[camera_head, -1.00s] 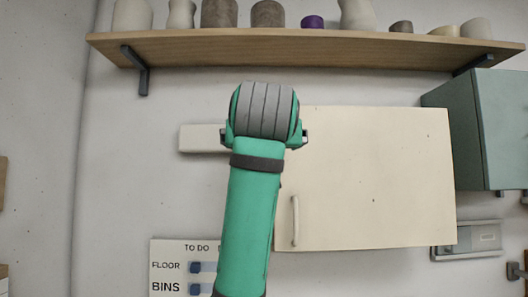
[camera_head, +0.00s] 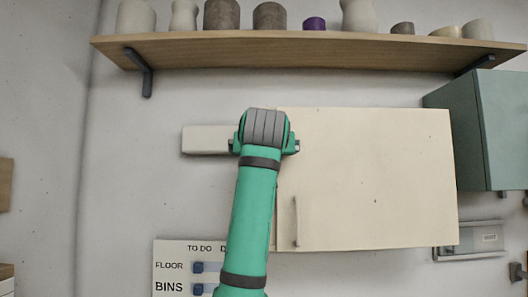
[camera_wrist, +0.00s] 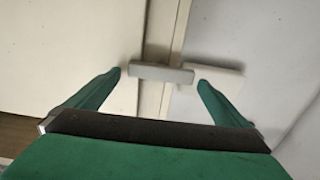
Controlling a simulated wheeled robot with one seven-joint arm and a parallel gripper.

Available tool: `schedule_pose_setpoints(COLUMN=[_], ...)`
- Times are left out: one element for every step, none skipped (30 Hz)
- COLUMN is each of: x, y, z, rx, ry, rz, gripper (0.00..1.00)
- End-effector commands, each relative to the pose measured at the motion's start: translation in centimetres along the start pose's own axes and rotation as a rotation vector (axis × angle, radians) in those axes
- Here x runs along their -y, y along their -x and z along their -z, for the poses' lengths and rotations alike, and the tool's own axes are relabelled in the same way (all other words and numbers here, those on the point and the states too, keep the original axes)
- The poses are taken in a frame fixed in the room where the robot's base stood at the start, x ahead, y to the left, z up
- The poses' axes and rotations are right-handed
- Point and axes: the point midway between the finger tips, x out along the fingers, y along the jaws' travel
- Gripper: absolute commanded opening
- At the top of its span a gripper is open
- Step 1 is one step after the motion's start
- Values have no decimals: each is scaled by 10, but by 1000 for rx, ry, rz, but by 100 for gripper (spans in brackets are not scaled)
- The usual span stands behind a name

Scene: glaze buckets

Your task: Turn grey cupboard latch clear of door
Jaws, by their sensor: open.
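The pale cupboard door (camera_head: 375,180) fills the middle right of the head view, with an upright handle (camera_head: 295,222) near its lower left. In the wrist view the door (camera_wrist: 70,45) is on the left. The grey latch (camera_wrist: 160,72) is a short bar lying nearly level across the door's edge strip in the wrist view. In the head view my arm hides it. My gripper (camera_wrist: 160,77) is open, with one green fingertip near each end of the latch. I cannot tell whether either finger touches it.
A pale block (camera_head: 205,139) is on the wall left of the cupboard; in the wrist view a pale block (camera_wrist: 222,78) sits by the right fingertip. A shelf (camera_head: 300,50) with several pots runs above. A green cabinet (camera_head: 490,130) is at the right.

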Motion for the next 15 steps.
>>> schedule_pose_setpoints(x=[0,1,1,1,1,1,1,1,0,0,0,0,0,0,1], y=[0,0,0,0,0,0,0,0,0,0,0,0,0,0,0], z=[0,0,0,0,0,0,0,0,0,0,0,0,0,0,0], rx=[1,1,1,0,1,1,1,1,0,0,0,0,0,0,0], ry=[0,0,0,0,0,0,0,0,0,1,2,4,7,11,19], rz=[1,1,1,1,2,2,2,1,4,3,2,1,1,1,1], gripper=[100,93,83,76,69,59,59,59,59,59,59,59,59,59,59])
